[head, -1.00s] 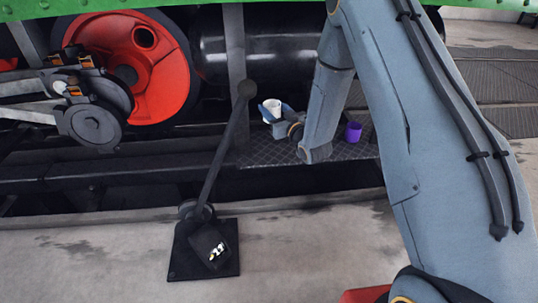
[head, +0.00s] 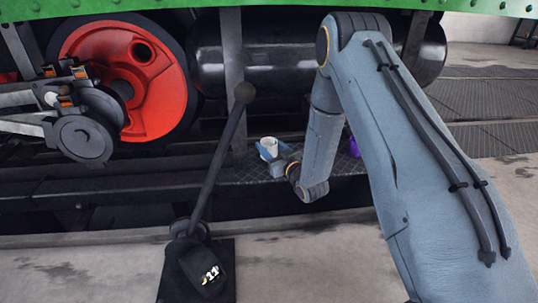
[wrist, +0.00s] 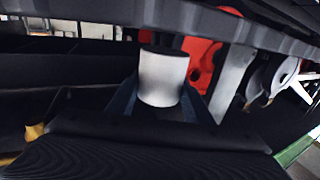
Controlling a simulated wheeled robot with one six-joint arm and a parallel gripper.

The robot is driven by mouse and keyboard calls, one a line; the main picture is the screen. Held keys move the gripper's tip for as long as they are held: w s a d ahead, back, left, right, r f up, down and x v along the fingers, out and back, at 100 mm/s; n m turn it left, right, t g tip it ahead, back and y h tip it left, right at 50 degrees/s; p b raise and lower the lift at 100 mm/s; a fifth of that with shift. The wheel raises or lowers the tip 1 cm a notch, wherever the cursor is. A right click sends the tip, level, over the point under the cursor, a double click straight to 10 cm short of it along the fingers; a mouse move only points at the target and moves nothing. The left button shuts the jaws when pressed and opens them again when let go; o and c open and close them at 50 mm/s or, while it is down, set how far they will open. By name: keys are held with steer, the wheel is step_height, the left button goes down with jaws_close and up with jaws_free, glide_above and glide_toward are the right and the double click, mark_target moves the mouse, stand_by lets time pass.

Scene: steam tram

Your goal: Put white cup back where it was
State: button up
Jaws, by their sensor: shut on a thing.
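The white cup (head: 268,148) is upright between the fingers of my gripper (head: 270,154), just above or at the checkered step plate (head: 236,174); I cannot tell whether it touches the plate. In the wrist view the white cup (wrist: 163,77) stands between the two blue-grey fingers of my gripper (wrist: 163,98), which are shut on it. The lower end of the cup is partly hidden by the gripper in the head view.
A purple cup (head: 354,148) stands on the plate to the right, partly hidden by my arm. A black lever (head: 215,160) rises from a base on the floor, left of the gripper. A red wheel (head: 120,75) and a black cylinder (head: 290,50) are behind.

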steer(key=shift+f+b, duration=0.3)
steer(key=shift+f, duration=0.7)
steer(key=shift+f, duration=0.15)
steer(key=o, duration=1.2)
steer(key=p+v, duration=0.4)
steer(key=v, duration=0.8)
steer(key=shift+p, duration=0.4)
